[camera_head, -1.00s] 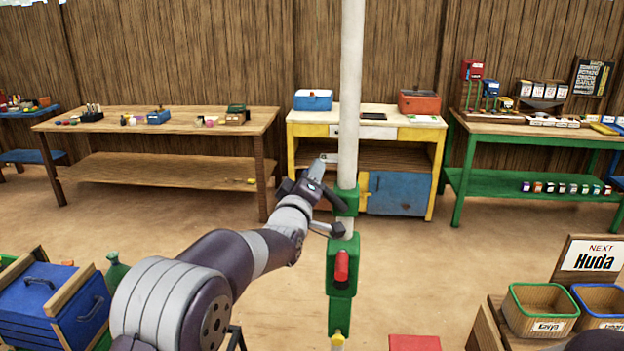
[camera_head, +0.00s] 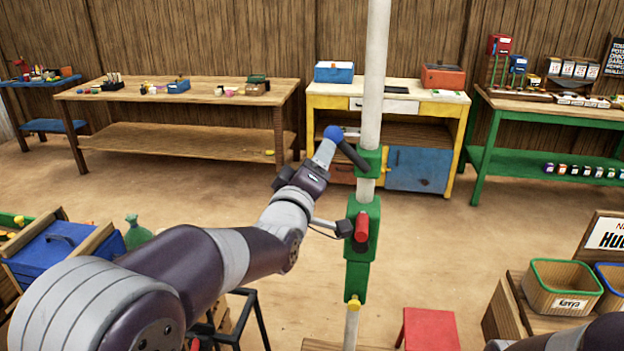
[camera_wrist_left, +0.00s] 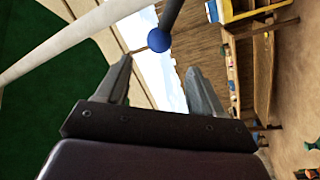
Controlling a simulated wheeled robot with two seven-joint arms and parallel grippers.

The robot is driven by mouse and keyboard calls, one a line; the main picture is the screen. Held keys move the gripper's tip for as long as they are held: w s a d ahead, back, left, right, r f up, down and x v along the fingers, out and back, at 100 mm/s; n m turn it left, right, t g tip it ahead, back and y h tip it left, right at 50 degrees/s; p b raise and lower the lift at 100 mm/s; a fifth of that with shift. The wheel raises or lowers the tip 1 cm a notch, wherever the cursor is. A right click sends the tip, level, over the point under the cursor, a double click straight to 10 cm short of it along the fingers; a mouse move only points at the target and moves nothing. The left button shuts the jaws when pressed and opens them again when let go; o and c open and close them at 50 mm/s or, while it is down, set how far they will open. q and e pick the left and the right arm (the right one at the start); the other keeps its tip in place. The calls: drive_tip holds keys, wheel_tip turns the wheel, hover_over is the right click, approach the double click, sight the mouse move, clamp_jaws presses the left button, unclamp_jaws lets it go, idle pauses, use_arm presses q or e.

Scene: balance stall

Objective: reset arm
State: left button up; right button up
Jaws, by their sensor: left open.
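A white pole (camera_head: 374,75) stands upright with a green collar (camera_head: 368,160) and a green box (camera_head: 361,225) that has a red handle (camera_head: 362,226). A dark lever (camera_head: 352,155) slants up and left from the collar and ends in a blue ball (camera_head: 333,132). My left gripper (camera_head: 326,151) is open, close to the ball. In the left wrist view the blue ball (camera_wrist_left: 159,40) lies just beyond and between the fingertips (camera_wrist_left: 158,67); whether they touch it I cannot tell. My right gripper is out of view.
A red stool (camera_head: 428,328) and labelled bins (camera_head: 561,290) stand to the right of the pole. A blue box (camera_head: 65,250) and a green bottle (camera_head: 137,233) are at left. Tables line the back wall. The floor between is mostly clear.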

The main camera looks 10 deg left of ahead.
use_arm(q)
drive_tip(key=shift+s+a+f, duration=0.15)
drive_tip(key=shift+s, duration=0.9)
drive_tip(key=s+a+f+m+g+y, duration=0.1)
drive_tip(key=s+f+m+g, duration=0.25)
drive_tip(key=f, duration=0.45)
drive_tip(key=s+f+m+g, duration=0.25)
drive_tip(key=f+g, duration=0.25)
drive_tip(key=f, duration=0.3)
drive_tip(key=s+a+f+m+g, duration=0.1)
drive_tip(key=s+a+f+g, duration=0.1)
drive_tip(key=s, duration=0.4)
drive_tip(key=s+a+f+m+g+y+p, duration=0.1)
drive_tip(key=s+a+f+g, duration=0.1)
drive_tip(key=s+f+g, duration=0.2)
drive_tip(key=s+a+f+m+g+p, duration=0.1)
drive_tip(key=s+f, duration=0.4)
drive_tip(key=s, duration=0.5)
drive_tip(key=a+m+g, duration=0.1)
drive_tip(key=g, duration=0.1)
drive_tip(key=shift+a+g+y, duration=0.35)
drive_tip(key=shift+y, duration=0.05)
drive_tip(key=shift+r, duration=0.1)
